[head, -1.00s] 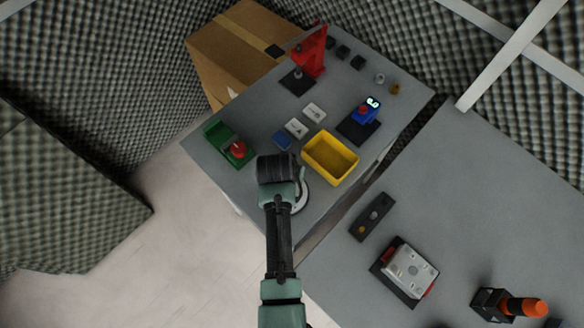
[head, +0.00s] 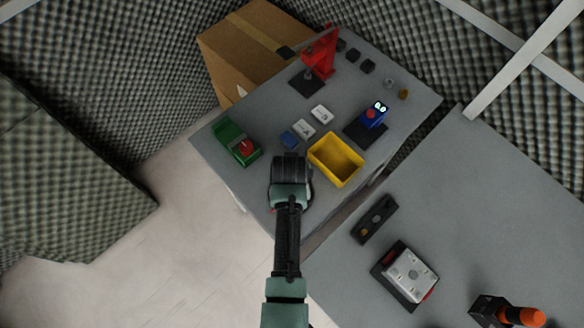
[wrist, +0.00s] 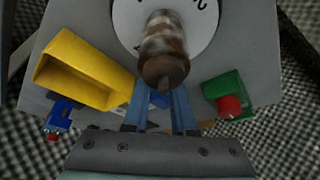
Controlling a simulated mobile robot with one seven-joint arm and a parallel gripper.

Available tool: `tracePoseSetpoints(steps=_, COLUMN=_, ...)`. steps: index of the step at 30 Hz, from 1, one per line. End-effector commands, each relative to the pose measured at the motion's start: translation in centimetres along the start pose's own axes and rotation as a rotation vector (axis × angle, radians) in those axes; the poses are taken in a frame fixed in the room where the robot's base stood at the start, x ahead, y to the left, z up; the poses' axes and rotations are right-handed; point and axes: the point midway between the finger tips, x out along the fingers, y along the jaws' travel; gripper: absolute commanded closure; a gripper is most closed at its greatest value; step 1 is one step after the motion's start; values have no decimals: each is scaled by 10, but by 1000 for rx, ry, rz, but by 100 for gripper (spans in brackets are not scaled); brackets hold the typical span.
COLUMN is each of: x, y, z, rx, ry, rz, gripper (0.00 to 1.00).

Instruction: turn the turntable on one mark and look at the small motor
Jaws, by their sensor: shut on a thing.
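The turntable (wrist: 203,38) is a white disc with dark marks at the top of the wrist view. In the head view my arm hides nearly all of it. A blurred brown and grey cylinder, seemingly the small motor (wrist: 164,45), stands over the disc, its dark end towards me. My gripper (wrist: 163,88) has its two blue fingers at the disc's near edge, a narrow gap between them. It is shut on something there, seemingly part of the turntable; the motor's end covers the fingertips. In the head view my gripper (head: 291,160) is over the table's near end.
A yellow bin (head: 336,160) is close on the right of my gripper, and a green box with a red button (head: 238,143) is to the left. Cards, a blue device (head: 372,116) and a red stand (head: 319,54) are farther back. A second table (head: 480,200) is at right.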

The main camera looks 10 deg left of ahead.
Motion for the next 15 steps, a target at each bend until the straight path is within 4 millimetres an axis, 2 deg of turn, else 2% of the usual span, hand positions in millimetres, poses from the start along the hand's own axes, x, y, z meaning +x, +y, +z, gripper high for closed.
tracePoseSetpoints(steps=8, x=0, y=-1, z=2, rx=0, ry=-5, rz=-3, gripper=100)
tracePoseSetpoints(steps=9, x=0, y=-1, z=2, rx=0, ry=-5, rz=-3, gripper=74)
tracePoseSetpoints(steps=13, x=0, y=-1, z=1, rx=0, ry=-4, rz=-2, gripper=50)
tracePoseSetpoints(steps=15, x=0, y=-1, z=1, rx=0, ry=-3, rz=-1, gripper=47)
